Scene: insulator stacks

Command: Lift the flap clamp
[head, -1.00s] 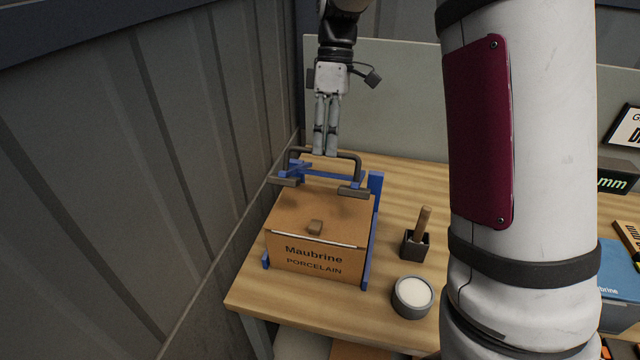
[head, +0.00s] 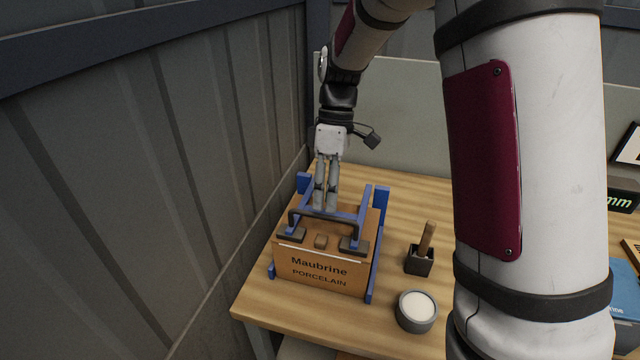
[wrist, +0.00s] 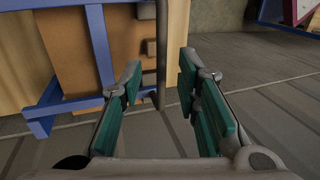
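The flap clamp is a blue frame (head: 360,217) with a dark handle bar (head: 298,217) and two grey pads (head: 291,235). It lies over the top of the brown Maubrine Porcelain box (head: 319,272), with its pads at the box's front top edge. My gripper (head: 325,208) points down at the handle. In the wrist view the green-padded fingers (wrist: 161,90) are apart. The handle bar (wrist: 161,45) shows in the gap between them, with room on both sides. Whether a finger touches the bar cannot be told. The box (wrist: 70,45) also shows at left there.
A dark holder with a wooden-handled tool (head: 420,260) and a round pot of white stuff (head: 416,308) stand right of the box on the wooden bench (head: 275,318). A ribbed wall (head: 130,200) is close on the left.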

